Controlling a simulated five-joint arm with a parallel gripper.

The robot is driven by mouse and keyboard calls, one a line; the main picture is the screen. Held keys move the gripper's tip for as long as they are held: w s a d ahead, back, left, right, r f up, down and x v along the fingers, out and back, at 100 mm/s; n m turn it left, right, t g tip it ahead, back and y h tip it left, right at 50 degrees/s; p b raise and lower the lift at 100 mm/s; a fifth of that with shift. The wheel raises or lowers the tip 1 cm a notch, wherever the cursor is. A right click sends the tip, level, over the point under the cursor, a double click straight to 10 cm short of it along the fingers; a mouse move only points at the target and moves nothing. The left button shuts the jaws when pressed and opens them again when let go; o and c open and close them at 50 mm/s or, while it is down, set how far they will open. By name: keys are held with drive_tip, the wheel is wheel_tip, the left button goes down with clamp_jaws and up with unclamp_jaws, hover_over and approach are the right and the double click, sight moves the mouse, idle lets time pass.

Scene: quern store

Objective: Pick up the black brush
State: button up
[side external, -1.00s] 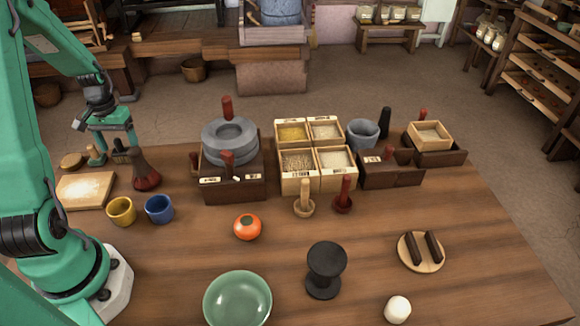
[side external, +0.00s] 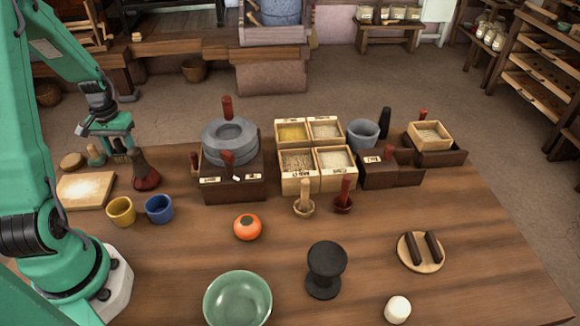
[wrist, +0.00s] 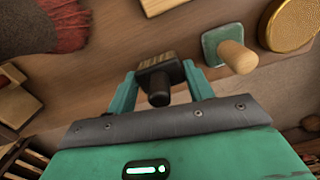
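The black brush (wrist: 160,76) stands between the two green fingers of my gripper (wrist: 160,72) in the wrist view, with its dark handle pointing up toward the camera and its pale bristles at the far side. The fingers are spread to its left and right, and narrow gaps seem to show beside it. In the side external view my gripper (side external: 118,150) is low at the table's back left, and it hides most of the brush (side external: 121,157).
A green block with a wooden knob (wrist: 229,48) stands close to the right finger in the wrist view. A dark red tasselled thing (side external: 145,171) stands just right of my gripper in the side view. A pale board (side external: 85,189) and yellow (side external: 121,211) and blue cups (side external: 159,209) lie nearer.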

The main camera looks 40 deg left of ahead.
sight(116, 139)
drive_tip(key=shift+r, duration=0.1)
drive_tip(key=shift+r, duration=4.9)
drive_tip(key=shift+r, duration=0.1)
